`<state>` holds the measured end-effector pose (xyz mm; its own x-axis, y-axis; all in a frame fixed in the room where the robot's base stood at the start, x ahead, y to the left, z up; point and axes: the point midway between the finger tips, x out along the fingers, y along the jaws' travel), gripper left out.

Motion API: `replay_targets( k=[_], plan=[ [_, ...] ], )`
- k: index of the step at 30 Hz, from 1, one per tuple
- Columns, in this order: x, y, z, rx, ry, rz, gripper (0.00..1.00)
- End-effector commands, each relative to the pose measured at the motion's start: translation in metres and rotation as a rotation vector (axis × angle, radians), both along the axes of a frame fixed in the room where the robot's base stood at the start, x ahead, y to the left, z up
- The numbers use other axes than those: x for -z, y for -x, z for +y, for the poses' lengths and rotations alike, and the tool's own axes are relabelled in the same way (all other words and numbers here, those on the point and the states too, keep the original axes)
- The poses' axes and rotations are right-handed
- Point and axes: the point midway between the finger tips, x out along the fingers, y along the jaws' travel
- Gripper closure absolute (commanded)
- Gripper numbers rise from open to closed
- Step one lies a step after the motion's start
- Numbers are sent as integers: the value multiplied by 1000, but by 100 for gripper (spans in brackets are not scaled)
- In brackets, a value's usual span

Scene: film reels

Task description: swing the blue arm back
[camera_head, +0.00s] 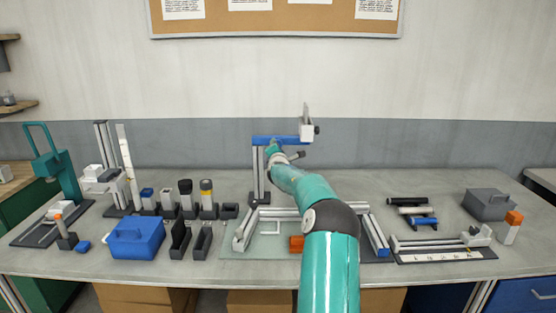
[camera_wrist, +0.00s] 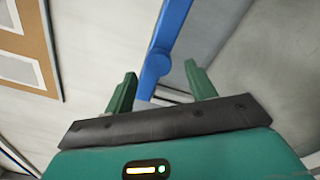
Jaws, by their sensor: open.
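The blue arm (camera_head: 276,140) lies level on top of a grey upright post (camera_head: 258,184) at the back middle of the bench. A pale block (camera_head: 306,132) with a thin upright plate is at its right end. My gripper (camera_head: 272,150) is just below the blue arm, partly hidden by my own arm. In the wrist view, my gripper (camera_wrist: 160,84) has its two green fingers apart, with the blue arm (camera_wrist: 166,48) showing in the gap between them. Whether either finger touches it cannot be told.
A pale frame (camera_head: 243,230) on a mat stands below, with an orange block (camera_head: 296,243) inside. A blue box (camera_head: 136,237), dark holders and a teal press (camera_head: 56,167) fill the left. Dark rods (camera_head: 408,201) and a grey box (camera_head: 488,204) are at right.

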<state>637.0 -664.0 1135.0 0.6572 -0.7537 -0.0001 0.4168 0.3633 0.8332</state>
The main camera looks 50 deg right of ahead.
Motion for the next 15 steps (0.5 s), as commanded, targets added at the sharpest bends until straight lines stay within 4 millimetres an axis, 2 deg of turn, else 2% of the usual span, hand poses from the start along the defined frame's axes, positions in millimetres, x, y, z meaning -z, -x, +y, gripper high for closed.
replay_targets(
  k=[15],
  plan=[
    [-1, 40, 45, -1, 0, -1, 44]
  ],
)
